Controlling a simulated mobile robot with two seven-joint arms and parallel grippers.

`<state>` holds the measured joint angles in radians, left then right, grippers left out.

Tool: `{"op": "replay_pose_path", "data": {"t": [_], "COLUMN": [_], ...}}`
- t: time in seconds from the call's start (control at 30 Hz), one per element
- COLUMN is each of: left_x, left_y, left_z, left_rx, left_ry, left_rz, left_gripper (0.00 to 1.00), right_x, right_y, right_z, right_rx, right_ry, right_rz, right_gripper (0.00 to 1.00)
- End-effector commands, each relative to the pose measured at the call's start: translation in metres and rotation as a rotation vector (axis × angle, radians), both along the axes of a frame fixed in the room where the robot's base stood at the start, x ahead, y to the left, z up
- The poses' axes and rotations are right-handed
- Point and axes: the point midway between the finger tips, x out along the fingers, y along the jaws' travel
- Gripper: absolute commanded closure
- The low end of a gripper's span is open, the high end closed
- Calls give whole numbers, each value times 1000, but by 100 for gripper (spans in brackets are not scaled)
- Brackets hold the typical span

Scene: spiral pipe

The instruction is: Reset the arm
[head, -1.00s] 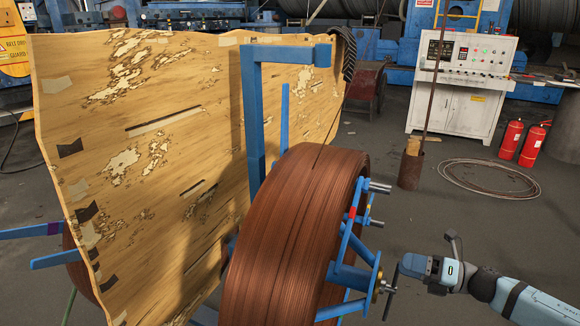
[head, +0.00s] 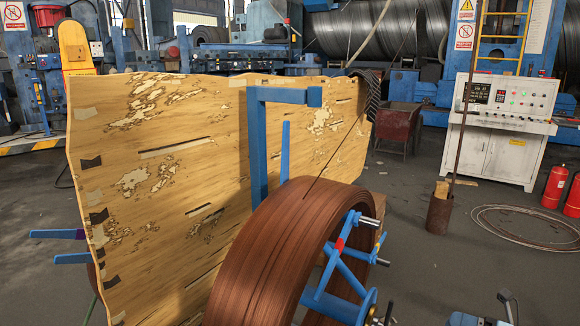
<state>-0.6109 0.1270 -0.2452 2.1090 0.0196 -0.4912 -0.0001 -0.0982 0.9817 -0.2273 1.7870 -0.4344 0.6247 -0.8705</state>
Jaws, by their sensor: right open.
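My right gripper (head: 462,319) shows only as a light-blue edge at the bottom of the head view, right of centre. Its fingers are mostly cut off by the frame edge, and I see nothing held in it. A dark bracket on my arm rises just right of it. The reel of brown strip (head: 265,255) stands upright in the lower middle. Its blue hub frame (head: 345,280) faces right, with a dark crank-like part (head: 387,314) at the bottom. The gripper is to the right of this part, with a gap between them. My left gripper is out of view.
A large worn wooden board (head: 170,190) stands left of the reel, with a blue bent post (head: 257,150) in front. At right are a rusty upright pipe (head: 438,214), a wire coil (head: 520,228), red extinguishers (head: 554,187) and a white control cabinet (head: 500,130).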

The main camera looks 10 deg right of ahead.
Motion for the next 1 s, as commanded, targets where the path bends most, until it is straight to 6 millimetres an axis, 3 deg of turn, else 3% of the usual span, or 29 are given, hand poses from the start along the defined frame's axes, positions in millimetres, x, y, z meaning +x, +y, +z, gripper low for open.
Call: {"op": "replay_pose_path", "data": {"t": [0.37,0.6,0.8,1.0], "left_x": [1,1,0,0], "left_y": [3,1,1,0], "left_z": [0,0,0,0], "left_rx": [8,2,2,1], "left_ry": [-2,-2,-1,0], "left_rz": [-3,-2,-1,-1], "left_gripper": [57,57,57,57], "right_x": [-39,-99,-145,-187], "right_y": [75,139,180,217], "right_z": [-77,-139,-167,-180], "right_rx": [553,1087,1413,1673], "right_ry": [480,986,1309,1568], "right_rz": [-308,-608,-804,-966], "right_gripper": [43,43,43,43]}}
